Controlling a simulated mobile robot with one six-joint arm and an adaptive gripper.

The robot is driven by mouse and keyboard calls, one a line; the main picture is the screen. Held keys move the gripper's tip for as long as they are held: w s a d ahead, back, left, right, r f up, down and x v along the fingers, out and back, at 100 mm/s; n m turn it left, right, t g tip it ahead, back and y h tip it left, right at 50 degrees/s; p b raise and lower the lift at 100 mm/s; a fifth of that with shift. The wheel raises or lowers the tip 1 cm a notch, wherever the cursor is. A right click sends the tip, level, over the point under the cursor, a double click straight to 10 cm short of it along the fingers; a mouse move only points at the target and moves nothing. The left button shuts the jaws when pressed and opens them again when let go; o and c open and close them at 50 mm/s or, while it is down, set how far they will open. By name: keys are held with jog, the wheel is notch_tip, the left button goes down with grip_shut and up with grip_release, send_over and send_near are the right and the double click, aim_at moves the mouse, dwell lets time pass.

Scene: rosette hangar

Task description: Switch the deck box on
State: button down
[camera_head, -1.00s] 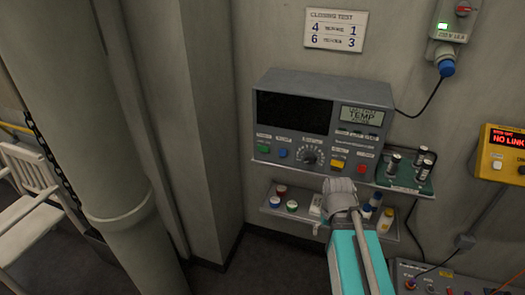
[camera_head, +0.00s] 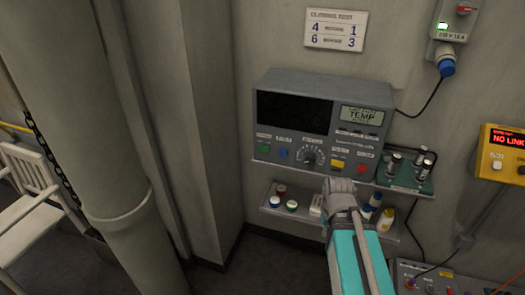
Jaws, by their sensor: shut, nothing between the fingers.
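I cannot tell for sure which unit is the deck box. A grey instrument box (camera_head: 291,148) stands on a wall shelf, with a dark window, a small lit screen reading TEMP, a dial, and green, blue, yellow and red buttons. A yellow box (camera_head: 507,140) on the right wall shows red NO LINK. Another panel box (camera_head: 432,281) sits at the lower right, partly cut off. My teal arm reaches up from the bottom, and its grey end joint (camera_head: 339,190) appears just below the instrument box's right half. My gripper's fingers are not visible; the arm hides whatever lies behind it.
A lower shelf (camera_head: 268,211) holds several small capped jars and bottles beside my arm. A green tray (camera_head: 421,186) with dark cylinders stands right of the instrument box. A wall socket (camera_head: 451,27) with a green light and blue plug is above. A thick column (camera_head: 100,130) fills the left.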

dwell(0.8)
